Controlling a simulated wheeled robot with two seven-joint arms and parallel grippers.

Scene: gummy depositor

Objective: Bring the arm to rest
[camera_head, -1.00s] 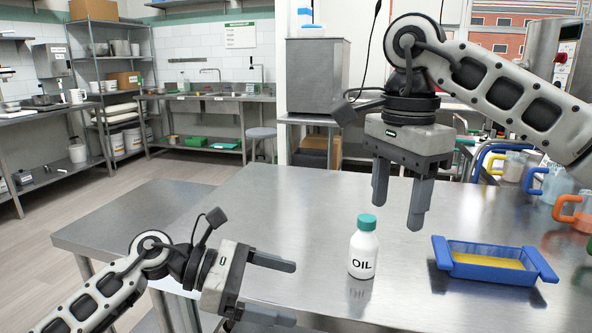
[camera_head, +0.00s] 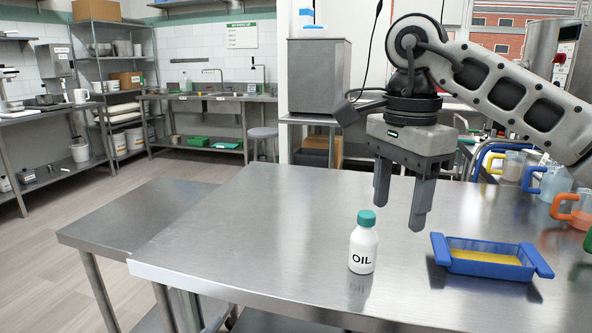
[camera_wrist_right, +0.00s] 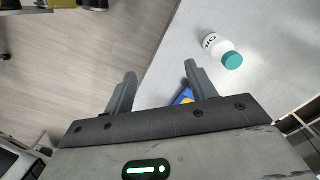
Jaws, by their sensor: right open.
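My right gripper (camera_head: 401,202) is open and empty. Its fingers point down above the steel table, between the oil bottle and the blue tray in the head view. Its two fingers also show spread apart in the right wrist view (camera_wrist_right: 158,85). My left gripper is not in view. The steel table (camera_head: 235,225) fills the front of the head view.
A white oil bottle with a teal cap (camera_head: 363,245) stands upright on the table. A blue tray with yellow content (camera_head: 487,263) lies to its right. Several jugs with coloured handles (camera_head: 508,167) stand at the right. The table's left part is clear.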

